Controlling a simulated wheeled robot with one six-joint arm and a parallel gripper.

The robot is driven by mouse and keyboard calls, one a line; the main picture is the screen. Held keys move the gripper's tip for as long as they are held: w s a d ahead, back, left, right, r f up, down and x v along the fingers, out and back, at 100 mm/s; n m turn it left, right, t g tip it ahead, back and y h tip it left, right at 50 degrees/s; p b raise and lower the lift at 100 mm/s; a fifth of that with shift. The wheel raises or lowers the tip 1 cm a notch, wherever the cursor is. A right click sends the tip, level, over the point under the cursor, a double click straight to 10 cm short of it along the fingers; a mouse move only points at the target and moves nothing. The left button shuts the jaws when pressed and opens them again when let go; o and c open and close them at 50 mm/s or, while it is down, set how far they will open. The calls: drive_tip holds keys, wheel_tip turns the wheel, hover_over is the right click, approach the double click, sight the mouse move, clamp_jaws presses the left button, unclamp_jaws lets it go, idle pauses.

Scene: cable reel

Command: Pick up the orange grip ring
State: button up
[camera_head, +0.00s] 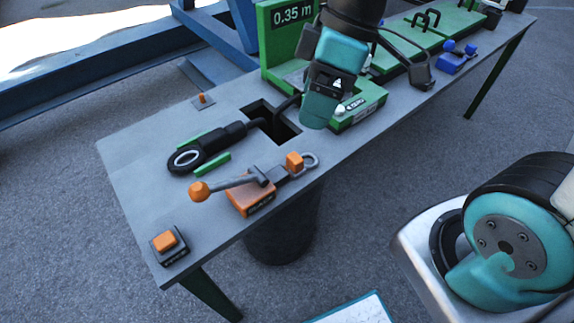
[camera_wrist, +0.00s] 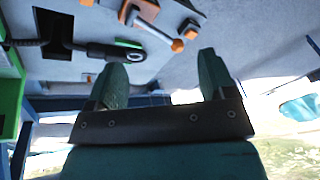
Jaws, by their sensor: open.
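No wholly orange ring shows clearly. The nearest match is a grey metal ring (camera_head: 309,160) with an orange block (camera_head: 294,162) beside it, at the table's front edge, by an orange clamp (camera_head: 252,198). The clamp's lever ends in an orange ball (camera_head: 199,192), which also shows in the wrist view (camera_wrist: 178,46). My gripper (camera_head: 321,110) hangs above the table, behind and right of the ring, apart from it. In the wrist view my two teal fingers (camera_wrist: 161,62) are spread with nothing between them.
A black cable end with a pale ring (camera_head: 185,159) lies between green strips, by a square table hole (camera_head: 272,122). A green reel stand (camera_head: 283,38) and green box (camera_head: 358,108) stand near my gripper. An orange button (camera_head: 165,241) sits at the near left corner.

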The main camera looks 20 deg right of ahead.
drive_tip(key=w+d+f+n, duration=0.4)
drive_tip(key=w+n, duration=0.1)
drive_tip(key=w, duration=0.2)
drive_tip(key=n+g, duration=0.1)
drive_tip(key=n, duration=0.3)
approach(300, 156)
drive_tip(key=shift+n, duration=0.4)
drive_tip(key=x, duration=0.1)
drive_tip(key=p+x, duration=0.1)
drive_tip(key=x, duration=0.3)
drive_tip(key=shift+d+f+p, duration=0.1)
drive_tip(key=shift+d+p, duration=0.2)
drive_tip(key=shift+w+p+x, duration=0.15)
drive_tip(key=shift+p+x, duration=0.2)
drive_tip(key=shift+x, duration=1.25)
drive_tip(key=shift+w+p+x, duration=0.15)
drive_tip(key=shift+p+x, duration=0.2)
drive_tip(key=shift+x, duration=1.2)
drive_tip(key=shift+a, duration=0.15)
drive_tip(key=c, duration=1.1)
drive_tip(key=shift+c, duration=0.2)
wheel_tip(300, 156, up, 20)
drive_tip(key=b, duration=0.1)
